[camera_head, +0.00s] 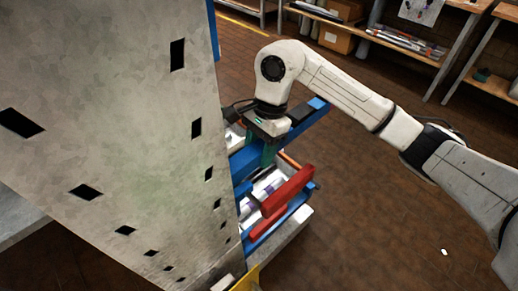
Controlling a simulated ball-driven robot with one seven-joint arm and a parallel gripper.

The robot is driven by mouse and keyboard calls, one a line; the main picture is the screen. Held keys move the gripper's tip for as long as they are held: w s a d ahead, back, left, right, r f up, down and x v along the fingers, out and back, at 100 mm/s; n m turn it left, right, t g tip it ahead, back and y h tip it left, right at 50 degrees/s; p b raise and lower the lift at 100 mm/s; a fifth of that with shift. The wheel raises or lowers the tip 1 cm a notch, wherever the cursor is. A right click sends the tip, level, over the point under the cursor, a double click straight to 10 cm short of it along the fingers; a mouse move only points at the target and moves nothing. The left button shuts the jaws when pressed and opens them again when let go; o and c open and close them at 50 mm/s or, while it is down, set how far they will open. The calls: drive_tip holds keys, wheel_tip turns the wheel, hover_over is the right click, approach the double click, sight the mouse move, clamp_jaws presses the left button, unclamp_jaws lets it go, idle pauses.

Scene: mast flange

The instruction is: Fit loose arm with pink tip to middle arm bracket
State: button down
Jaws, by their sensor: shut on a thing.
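My gripper (268,150) reaches down from the white arm, close to the right edge of the grey mast panel. It appears shut on a long blue bar (245,160), which slants from the panel's edge up to the right. The bar's far end (317,103) is lighter blue, with a dark section before it. I see no clear pink tip. The bar's left end is hidden at the panel, and the middle bracket cannot be made out behind it. Whether the bar touches a bracket cannot be told.
The slotted grey panel (150,130) fills the left. Below my gripper are a red bar (289,190), a lower blue bar (275,228) and pale items between them. Shelves (400,45) stand at the back. The brown floor at right is mostly clear, with a small white object (445,252).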

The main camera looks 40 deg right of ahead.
drive_tip(key=shift+d+b+x, duration=0.2)
drive_tip(key=shift+b+x, duration=0.65)
drive_tip(key=shift+b, duration=0.1)
drive_tip(key=shift+d+b+x, duration=0.2)
drive_tip(key=shift+b+x, duration=0.65)
drive_tip(key=shift+b, duration=0.05)
drive_tip(key=shift+d+b+x, duration=0.2)
drive_tip(key=shift+b+x, duration=0.6)
drive_tip(key=shift+b, duration=0.15)
drive_tip(key=shift+c, duration=2.2)
unclamp_jaws()
drive_tip(key=shift+f, duration=0.15)
drive_tip(key=v, duration=1)
drive_tip(key=shift+d+r, duration=0.15)
drive_tip(key=shift+r, duration=0.2)
